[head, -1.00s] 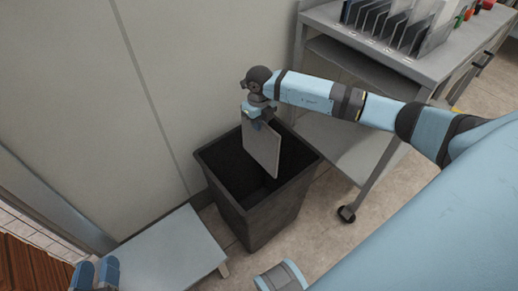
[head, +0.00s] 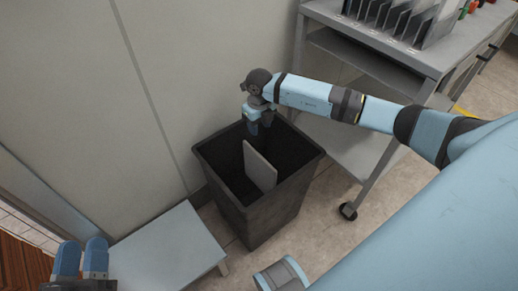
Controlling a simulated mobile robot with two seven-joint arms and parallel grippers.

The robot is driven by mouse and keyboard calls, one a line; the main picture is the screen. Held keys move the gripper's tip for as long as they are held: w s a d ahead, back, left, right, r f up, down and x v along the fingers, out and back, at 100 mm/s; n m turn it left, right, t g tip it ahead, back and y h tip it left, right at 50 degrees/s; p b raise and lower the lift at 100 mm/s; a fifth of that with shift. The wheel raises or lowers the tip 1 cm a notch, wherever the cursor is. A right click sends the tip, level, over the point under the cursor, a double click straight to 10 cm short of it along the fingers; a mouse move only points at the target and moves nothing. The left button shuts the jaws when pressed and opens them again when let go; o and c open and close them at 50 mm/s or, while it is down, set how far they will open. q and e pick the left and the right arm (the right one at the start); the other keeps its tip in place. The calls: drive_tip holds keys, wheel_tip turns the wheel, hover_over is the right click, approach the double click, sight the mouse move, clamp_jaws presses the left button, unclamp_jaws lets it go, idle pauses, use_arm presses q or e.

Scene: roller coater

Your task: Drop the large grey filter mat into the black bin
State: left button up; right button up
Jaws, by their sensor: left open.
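The large grey filter mat (head: 258,167) stands on edge inside the black bin (head: 262,217), apart from any gripper. Its upper part shows near the middle of the opening, and its lower edge is hidden in the bin. My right gripper (head: 259,126) hangs over the back of the bin, its fingers apart and empty, just above the mat's top edge. My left gripper (head: 81,257) is at the bottom left, open and empty, away from the bin.
A low light-grey platform (head: 170,250) stands left of the bin. A wheeled grey cart (head: 390,60) with a rack of upright plates (head: 398,18) is behind and to the right. A plain wall panel (head: 165,80) rises behind the bin.

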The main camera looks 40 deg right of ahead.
use_arm(q)
wheel_tip(320, 180, down, 7)
drive_tip(key=a+g+y+p, duration=0.2)
drive_tip(key=g+p, duration=0.1)
drive_tip(key=shift+a+r+y+p, duration=0.2)
drive_tip(key=shift+y+p, duration=0.1)
drive_tip(key=shift+y, duration=0.1)
use_arm(e)
wheel_tip(320, 180, up, 14)
drive_tip(key=shift+f, duration=0.15)
